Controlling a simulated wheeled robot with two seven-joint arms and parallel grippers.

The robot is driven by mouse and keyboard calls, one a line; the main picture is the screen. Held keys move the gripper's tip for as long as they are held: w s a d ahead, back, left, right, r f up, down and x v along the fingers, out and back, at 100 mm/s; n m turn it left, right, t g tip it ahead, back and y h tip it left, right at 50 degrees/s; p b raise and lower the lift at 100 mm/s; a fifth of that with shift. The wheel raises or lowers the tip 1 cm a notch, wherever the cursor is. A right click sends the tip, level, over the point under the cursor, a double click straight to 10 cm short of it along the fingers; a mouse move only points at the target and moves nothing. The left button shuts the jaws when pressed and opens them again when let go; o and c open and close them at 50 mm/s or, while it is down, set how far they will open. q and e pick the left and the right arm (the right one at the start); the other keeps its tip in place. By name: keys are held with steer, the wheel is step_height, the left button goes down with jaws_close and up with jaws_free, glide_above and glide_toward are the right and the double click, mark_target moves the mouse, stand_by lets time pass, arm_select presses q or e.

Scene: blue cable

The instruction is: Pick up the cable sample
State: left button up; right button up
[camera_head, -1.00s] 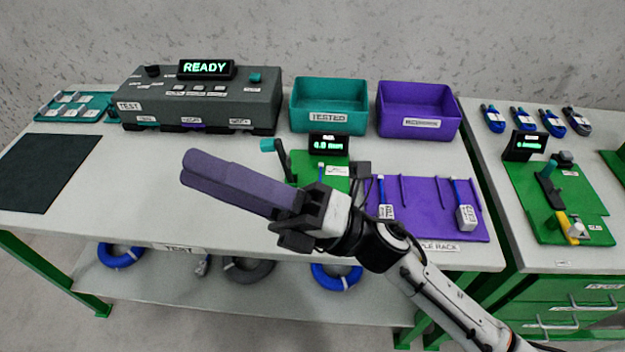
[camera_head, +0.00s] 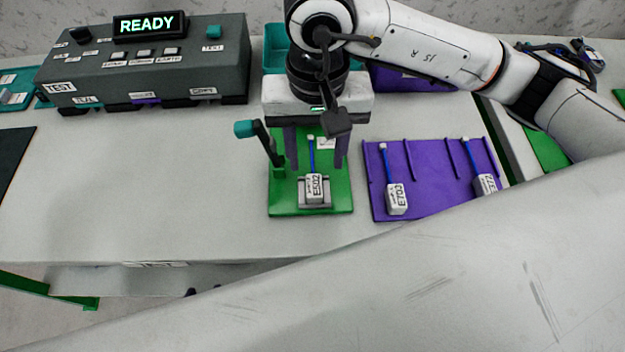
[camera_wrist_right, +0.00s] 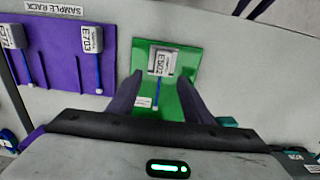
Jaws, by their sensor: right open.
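A cable sample (camera_head: 314,187), a white labelled block with a thin blue cable and pale end, lies on the green fixture board (camera_head: 283,203). Its block sits in a grey holder. My right gripper (camera_head: 316,166) is open above the board, its two dark purple fingers on either side of the blue cable, with nothing held. In the right wrist view the sample (camera_wrist_right: 161,64) lies between the fingers of the gripper (camera_wrist_right: 158,86), with the block toward the top. Two more samples, E703 (camera_head: 396,198) and another (camera_head: 486,184), lie on the purple rack (camera_head: 433,190). My left gripper is not in view.
A teal-handled lever (camera_head: 262,140) stands at the board's left edge, close to the gripper. A dark tester (camera_head: 150,65) reading READY is at the back left. A teal bin (camera_head: 275,52) and a purple bin (camera_head: 410,78) are partly hidden by my arm. The table's left middle is clear.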

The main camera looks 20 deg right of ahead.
mark_target(314, 181)
steer(key=f, duration=0.3)
steer(key=f+p, duration=0.1)
steer(key=f, duration=0.2)
steer(key=shift+a+f, duration=0.2)
steer(key=shift+f, duration=0.1)
steer(key=shift+c, duration=0.4)
jaws_close()
